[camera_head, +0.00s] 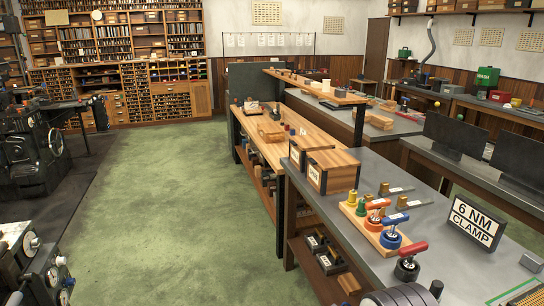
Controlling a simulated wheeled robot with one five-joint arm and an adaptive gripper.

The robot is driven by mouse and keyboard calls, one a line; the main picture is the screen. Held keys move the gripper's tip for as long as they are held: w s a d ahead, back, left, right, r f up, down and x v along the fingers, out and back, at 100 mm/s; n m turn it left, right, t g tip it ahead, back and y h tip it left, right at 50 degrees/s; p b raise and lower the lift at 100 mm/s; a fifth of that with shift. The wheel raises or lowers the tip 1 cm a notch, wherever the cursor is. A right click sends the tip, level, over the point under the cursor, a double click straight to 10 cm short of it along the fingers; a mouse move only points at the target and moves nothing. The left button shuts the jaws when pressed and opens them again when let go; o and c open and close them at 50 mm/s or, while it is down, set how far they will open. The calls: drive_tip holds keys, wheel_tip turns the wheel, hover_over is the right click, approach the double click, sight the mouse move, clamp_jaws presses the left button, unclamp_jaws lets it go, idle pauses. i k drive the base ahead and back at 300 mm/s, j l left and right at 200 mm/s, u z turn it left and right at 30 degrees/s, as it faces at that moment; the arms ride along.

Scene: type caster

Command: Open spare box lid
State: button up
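Two wooden boxes stand at the far left end of the grey bench on the right in the head view. The nearer box (340,177) has a striped wood top and a pale label on its left face, too small to read. The farther box (308,146) stands just behind it and is partly hidden. Both tops look closed. I cannot tell from the labels which one is the spare box. My gripper is not in view.
The grey bench (425,260) also holds a wooden rack (362,226) of coloured-handled tools, brass pieces and a "6 NM CLAMP" sign (475,222). Dark machines (30,150) line the left. The green floor (180,200) between is clear.

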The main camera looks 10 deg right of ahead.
sight(335, 158)
drive_tip(key=i+j+u, duration=0.3)
drive_tip(key=i, duration=0.55)
drive_tip(key=i+u, duration=0.25)
drive_tip(key=i, duration=0.55)
drive_tip(key=i+z, duration=0.1)
drive_tip(key=i, duration=0.5)
drive_tip(key=i+j, duration=0.1)
drive_tip(key=i, duration=0.5)
drive_tip(key=i+j+z, duration=0.15)
drive_tip(key=i, duration=0.4)
drive_tip(key=i+j+z, duration=0.15)
drive_tip(key=i+z, duration=0.3)
drive_tip(key=i+j+z, duration=0.45)
drive_tip(key=i+l, duration=0.05)
drive_tip(key=i, duration=0.05)
